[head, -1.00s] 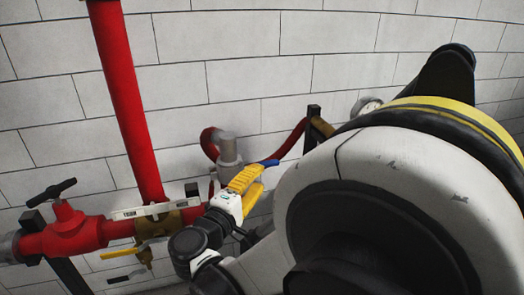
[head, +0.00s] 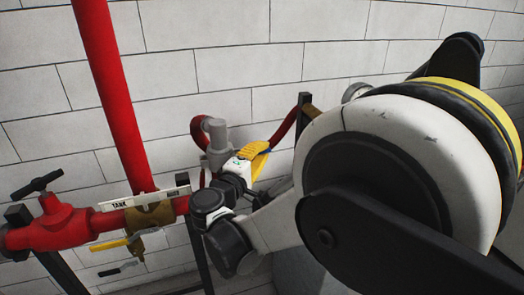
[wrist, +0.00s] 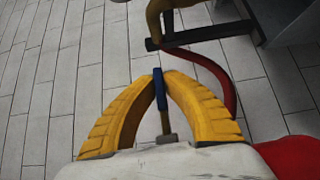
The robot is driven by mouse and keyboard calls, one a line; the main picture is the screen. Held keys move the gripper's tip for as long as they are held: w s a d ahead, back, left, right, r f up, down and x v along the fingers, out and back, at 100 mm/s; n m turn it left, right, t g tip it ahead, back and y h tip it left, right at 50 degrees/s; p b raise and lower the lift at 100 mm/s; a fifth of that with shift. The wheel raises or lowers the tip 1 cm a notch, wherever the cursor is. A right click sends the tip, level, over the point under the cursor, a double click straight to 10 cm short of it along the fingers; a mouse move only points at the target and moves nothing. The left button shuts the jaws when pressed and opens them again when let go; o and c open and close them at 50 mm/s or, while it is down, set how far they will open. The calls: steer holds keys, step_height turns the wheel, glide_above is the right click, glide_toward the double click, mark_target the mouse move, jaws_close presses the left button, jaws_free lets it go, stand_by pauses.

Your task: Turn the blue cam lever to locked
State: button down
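The blue cam lever (wrist: 158,88) shows in the wrist view as a blue handle on a thin brass-coloured stem. It stands between the tips of my gripper's yellow fingers (wrist: 160,78), which close in against it from both sides. In the head view my gripper (head: 254,150) is at the grey fitting, right of the red riser. The rest of the lever is hidden behind my gripper.
A red riser (head: 112,100) and a red valve with a black handle (head: 62,225) stand at left. A yellow-handled valve (head: 112,243) hangs below the white "TANK" label (head: 150,196). A grey fitting (head: 216,140) and a curved red hose (wrist: 215,70) are close to my gripper.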

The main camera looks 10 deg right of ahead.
stand_by(0.4)
steer(key=shift+s+a+f+m+g+y+p, duration=0.1)
steer(key=shift+a+f+m+g+y+p, duration=0.3)
steer(key=shift+f+m+g+y+p, duration=0.45)
steer(key=shift+s+a+f+m+g+y+p, duration=0.1)
steer(key=shift+a+f+m+g+y+p, duration=0.4)
steer(key=shift+f+m+y+p, duration=0.5)
steer(key=shift+s+a+f+m+g+y+p, duration=0.1)
steer(key=shift+a+f+m+g+y+p, duration=0.2)
steer(key=shift+f+m+g+y+p, duration=0.6)
steer(key=shift+r+y, duration=0.1)
steer(key=shift+y, duration=0.15)
steer(key=c, duration=1.5)
jaws_free()
